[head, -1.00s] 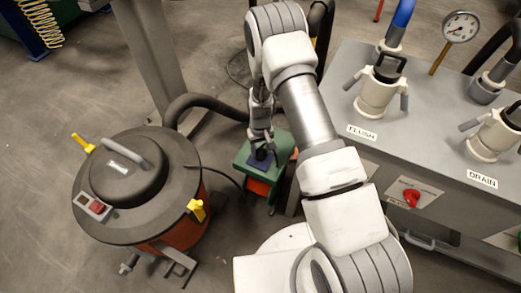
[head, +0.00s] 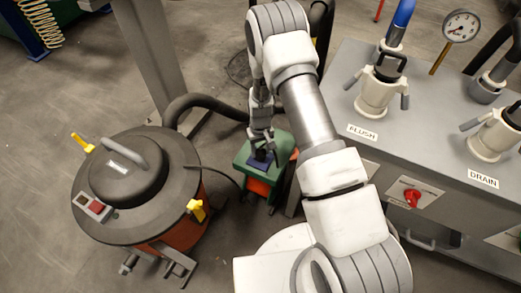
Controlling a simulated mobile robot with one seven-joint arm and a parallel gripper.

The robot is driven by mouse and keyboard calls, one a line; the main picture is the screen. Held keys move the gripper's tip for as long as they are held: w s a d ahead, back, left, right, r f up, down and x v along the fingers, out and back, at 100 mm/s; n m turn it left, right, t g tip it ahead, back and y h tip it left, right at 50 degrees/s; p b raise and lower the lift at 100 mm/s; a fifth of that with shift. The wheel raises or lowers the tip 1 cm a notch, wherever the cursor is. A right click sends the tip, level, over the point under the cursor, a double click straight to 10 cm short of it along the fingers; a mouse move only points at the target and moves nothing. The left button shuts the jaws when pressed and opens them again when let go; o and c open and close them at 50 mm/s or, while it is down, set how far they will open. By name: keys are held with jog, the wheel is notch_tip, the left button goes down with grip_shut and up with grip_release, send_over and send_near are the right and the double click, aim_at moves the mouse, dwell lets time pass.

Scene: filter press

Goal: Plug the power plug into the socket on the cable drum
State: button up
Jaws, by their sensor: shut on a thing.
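The cable drum (head: 282,148) is a small green and orange unit on the floor, left of the grey cabinet. A dark blue patch (head: 261,161), likely its socket, shows on its upper left face. My gripper (head: 262,151) points down right over this patch, shut on the power plug, a small dark shape mostly hidden between the fingers. A thin black cable (head: 225,171) runs from the vacuum toward the drum's left side. I cannot tell whether the plug touches the socket or is in it.
A round vacuum (head: 137,185) with yellow clips and an orange body stands at the left. Its thick black hose (head: 205,101) passes behind the drum. A grey metal post (head: 150,60) stands behind. The grey cabinet (head: 440,130) with white couplings fills the right.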

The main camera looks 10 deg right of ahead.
jog(key=shift+f+b, duration=0.5)
jog(key=shift+f, duration=0.1)
jog(key=o, duration=1.3)
jog(key=shift+o, duration=0.2)
jog(key=shift+r, duration=0.15)
notch_tip(320, 180, up, 17)
jog(key=p, duration=0.5)
jog(key=shift+p, duration=0.3)
jog(key=shift+r, duration=0.1)
